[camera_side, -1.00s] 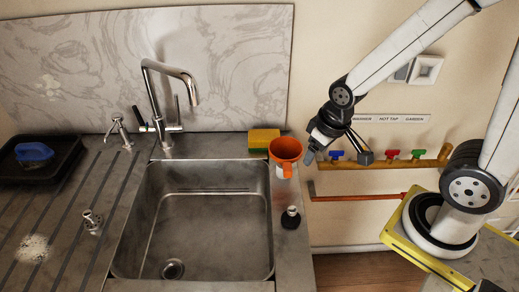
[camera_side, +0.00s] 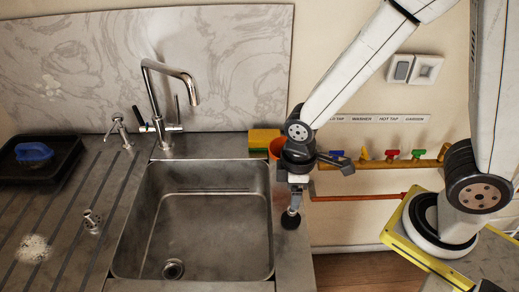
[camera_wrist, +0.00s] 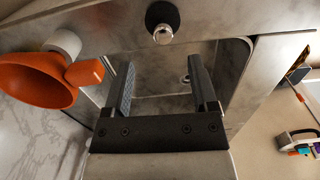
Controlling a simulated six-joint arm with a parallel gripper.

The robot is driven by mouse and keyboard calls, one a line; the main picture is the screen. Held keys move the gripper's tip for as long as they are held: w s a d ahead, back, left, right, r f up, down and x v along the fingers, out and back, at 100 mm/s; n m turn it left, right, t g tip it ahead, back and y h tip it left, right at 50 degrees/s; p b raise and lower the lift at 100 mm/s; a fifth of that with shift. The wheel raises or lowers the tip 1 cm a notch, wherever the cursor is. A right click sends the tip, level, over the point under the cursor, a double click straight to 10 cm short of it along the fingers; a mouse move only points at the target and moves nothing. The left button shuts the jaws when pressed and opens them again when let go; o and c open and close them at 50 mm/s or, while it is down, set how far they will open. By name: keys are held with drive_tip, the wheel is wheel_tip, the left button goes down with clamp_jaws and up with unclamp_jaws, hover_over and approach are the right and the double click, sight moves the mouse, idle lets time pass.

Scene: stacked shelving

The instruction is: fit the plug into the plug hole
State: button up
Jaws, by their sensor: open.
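The plug, a black disc with a shiny metal knob, stands upright on the counter strip right of the sink in the side view (camera_side: 290,221). In the wrist view the plug (camera_wrist: 162,22) is at the top centre, beyond the fingertips and not between them. My gripper (camera_side: 294,202) points down just above the plug in the side view. In the wrist view my gripper (camera_wrist: 161,62) has its two fingers spread with nothing between them. The plug hole (camera_side: 173,269) is a round metal drain in the sink floor near the front. It is uncovered.
The sink (camera_side: 262,215) lies left of my gripper. An orange funnel (camera_wrist: 35,82) is close behind my gripper, beside a yellow-green sponge (camera_side: 262,138). A tall tap (camera_side: 152,95) rises at the sink's back. Coloured valves (camera_side: 391,154) line a wall pipe on the right.

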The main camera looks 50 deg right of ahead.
sight(292, 212)
drive_tip(key=shift+f, duration=1.2)
drive_tip(key=shift+f, duration=0.15)
drive_tip(key=shift+s+a+f, duration=0.1)
drive_tip(key=shift+f, duration=1.15)
drive_tip(key=shift+s+f, duration=0.1)
drive_tip(key=shift+f, duration=1.1)
clamp_jaws()
